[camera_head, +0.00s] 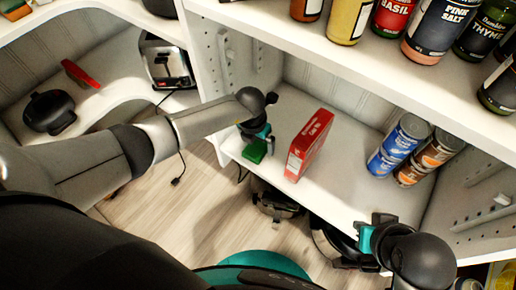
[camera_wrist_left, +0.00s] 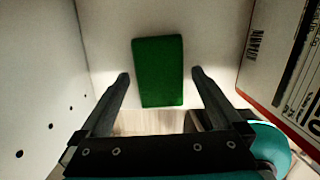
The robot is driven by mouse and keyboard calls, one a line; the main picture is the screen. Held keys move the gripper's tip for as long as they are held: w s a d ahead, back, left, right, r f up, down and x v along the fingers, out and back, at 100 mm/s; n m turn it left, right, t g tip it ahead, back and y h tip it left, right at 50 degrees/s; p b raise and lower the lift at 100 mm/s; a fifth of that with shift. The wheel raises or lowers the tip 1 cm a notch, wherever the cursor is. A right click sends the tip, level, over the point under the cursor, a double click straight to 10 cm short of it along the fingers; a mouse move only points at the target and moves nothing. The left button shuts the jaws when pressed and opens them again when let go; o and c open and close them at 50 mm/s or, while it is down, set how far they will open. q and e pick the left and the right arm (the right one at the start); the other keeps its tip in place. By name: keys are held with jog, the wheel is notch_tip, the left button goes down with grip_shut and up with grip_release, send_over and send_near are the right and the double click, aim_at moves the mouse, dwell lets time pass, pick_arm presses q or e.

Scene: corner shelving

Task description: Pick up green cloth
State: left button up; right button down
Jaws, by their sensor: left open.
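The green cloth (camera_head: 254,152) is a small flat rectangle at the front left of the middle shelf, beside the red box. In the left wrist view the cloth (camera_wrist_left: 160,72) lies on the white shelf near its front edge. My left gripper (camera_head: 257,139) is just above the cloth. In the wrist view its open fingers (camera_wrist_left: 160,76) lie on either side of the cloth, with nothing between them held. My right gripper (camera_head: 375,238) is at the shelf's front edge on the right, away from the cloth. Its jaw opening cannot be made out.
A red box (camera_head: 310,146) stands close right of the left gripper. A white side panel (camera_wrist_left: 40,90) rises on its left. Spice jars (camera_head: 440,28) fill the shelf above. Pots (camera_head: 275,203) sit below.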

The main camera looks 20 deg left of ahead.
pick_arm(q)
jog(key=shift+f, duration=0.2)
jog(key=shift+c, duration=0.2)
jog(key=c, duration=1.2)
